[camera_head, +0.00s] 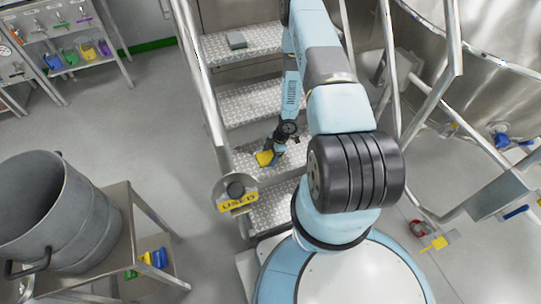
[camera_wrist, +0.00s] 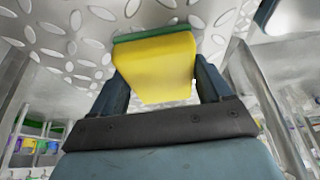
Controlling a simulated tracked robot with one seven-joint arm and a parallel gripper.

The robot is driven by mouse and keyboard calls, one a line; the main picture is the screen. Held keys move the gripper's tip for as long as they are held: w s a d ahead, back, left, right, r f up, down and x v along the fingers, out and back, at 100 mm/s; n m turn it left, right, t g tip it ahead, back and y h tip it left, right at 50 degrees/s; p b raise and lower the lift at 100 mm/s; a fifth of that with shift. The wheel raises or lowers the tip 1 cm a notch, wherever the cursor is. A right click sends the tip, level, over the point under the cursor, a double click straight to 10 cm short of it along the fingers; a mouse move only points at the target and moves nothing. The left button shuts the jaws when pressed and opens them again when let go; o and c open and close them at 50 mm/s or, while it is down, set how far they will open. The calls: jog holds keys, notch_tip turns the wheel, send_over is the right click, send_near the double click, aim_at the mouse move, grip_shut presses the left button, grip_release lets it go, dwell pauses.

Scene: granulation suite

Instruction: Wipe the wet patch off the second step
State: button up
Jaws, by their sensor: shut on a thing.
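My gripper (camera_head: 273,151) is low over the second step (camera_head: 243,160) of the metal stairs, counting from the bottom. It is shut on a yellow sponge (camera_head: 264,158). In the wrist view the yellow sponge (camera_wrist: 155,68) sits between both fingers, with a green layer on its far side. That green side faces the patterned tread (camera_wrist: 75,45) and looks close to or against it; I cannot tell if it touches. No wet patch can be made out on the tread; my arm and the sponge hide part of it.
Handrails (camera_head: 202,75) flank the stairs. A round holder with a yellow "USED" label (camera_head: 238,201) stands by the lower left. A steel drum (camera_head: 60,215) on a stand is at left, a large vessel (camera_head: 490,60) at right.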

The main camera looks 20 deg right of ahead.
aim_at(263, 158)
jog(key=shift+d, duration=1.9)
jog(key=shift+d+r, duration=0.1)
jog(key=shift+d, duration=4.65)
jog(key=shift+a, duration=1.85)
jog(key=shift+a, duration=2.25)
jog(key=shift+s+a+f, duration=0.15)
jog(key=shift+a, duration=0.6)
jog(key=shift+s+a+f, duration=0.1)
jog(key=shift+a, duration=0.65)
jog(key=shift+w+a+r, duration=0.1)
jog(key=shift+a, duration=1.25)
jog(key=shift+w+a+r, duration=0.1)
jog(key=shift+a, duration=1.25)
